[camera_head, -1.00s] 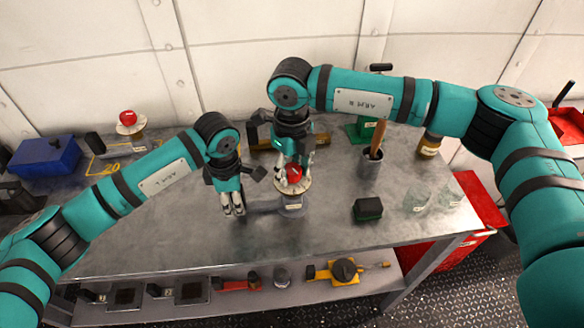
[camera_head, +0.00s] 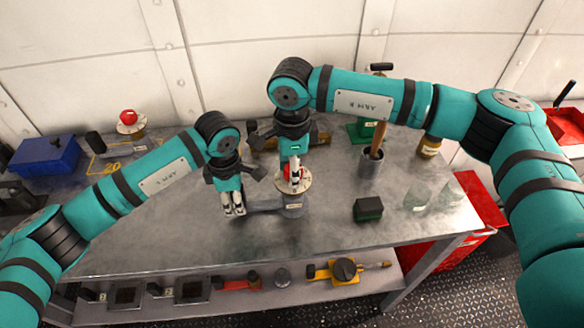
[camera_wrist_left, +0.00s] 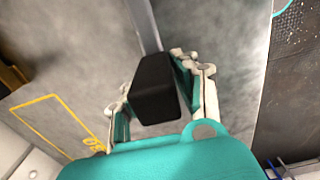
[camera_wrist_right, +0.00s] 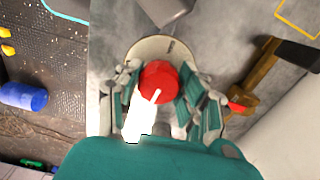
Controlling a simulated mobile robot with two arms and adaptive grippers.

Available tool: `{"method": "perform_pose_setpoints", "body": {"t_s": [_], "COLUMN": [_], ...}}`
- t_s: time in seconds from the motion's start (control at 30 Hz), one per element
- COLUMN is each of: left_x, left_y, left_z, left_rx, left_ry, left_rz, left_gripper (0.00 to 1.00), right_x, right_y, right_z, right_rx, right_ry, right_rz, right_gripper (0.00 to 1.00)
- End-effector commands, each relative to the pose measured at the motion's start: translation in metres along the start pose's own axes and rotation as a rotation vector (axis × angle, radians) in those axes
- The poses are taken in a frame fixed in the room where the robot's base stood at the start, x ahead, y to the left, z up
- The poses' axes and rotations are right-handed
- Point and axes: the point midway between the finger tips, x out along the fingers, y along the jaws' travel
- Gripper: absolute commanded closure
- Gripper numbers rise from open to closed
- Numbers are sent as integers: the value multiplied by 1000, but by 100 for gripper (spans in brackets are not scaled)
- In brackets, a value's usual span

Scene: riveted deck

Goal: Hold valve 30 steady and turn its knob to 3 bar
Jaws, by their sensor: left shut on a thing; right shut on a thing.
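The valve (camera_head: 293,201) stands on the bench with a red knob (camera_head: 290,173) over a pale round dial (camera_head: 307,184). My right gripper (camera_head: 294,180) points down and is shut on the red knob. In the right wrist view the knob (camera_wrist_right: 160,78) sits between the fingers and has a white pointer line. The dial (camera_wrist_right: 150,47) is partly hidden and its marks are too small to read. My left gripper (camera_head: 234,208) is shut on a black handle (camera_wrist_left: 157,88), which a grey bar (camera_wrist_left: 146,28) joins to the valve.
A second red-knobbed valve (camera_head: 129,124) stands at the back left near a yellow "20" marking. A blue box (camera_head: 45,156) is further left. A cup with a brush (camera_head: 371,165), a dark green block (camera_head: 367,209) and clear glasses (camera_head: 417,198) are on the right.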

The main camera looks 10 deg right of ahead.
Motion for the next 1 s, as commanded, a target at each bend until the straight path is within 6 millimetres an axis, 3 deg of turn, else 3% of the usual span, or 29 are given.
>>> {"method": "perform_pose_setpoints", "body": {"t_s": [0.5, 1.0], "left_x": [0, 0], "left_y": [0, 0], "left_z": [0, 0], "left_rx": [1, 1], "left_ry": [0, 0], "left_rz": [0, 0], "left_gripper": [100, 100], "right_x": [0, 0], "right_y": [1, 2], "right_z": [0, 0], "right_rx": [-442, -619], "right_ry": [0, 0], "right_rz": [1, 1], "right_gripper": [94, 94]}}
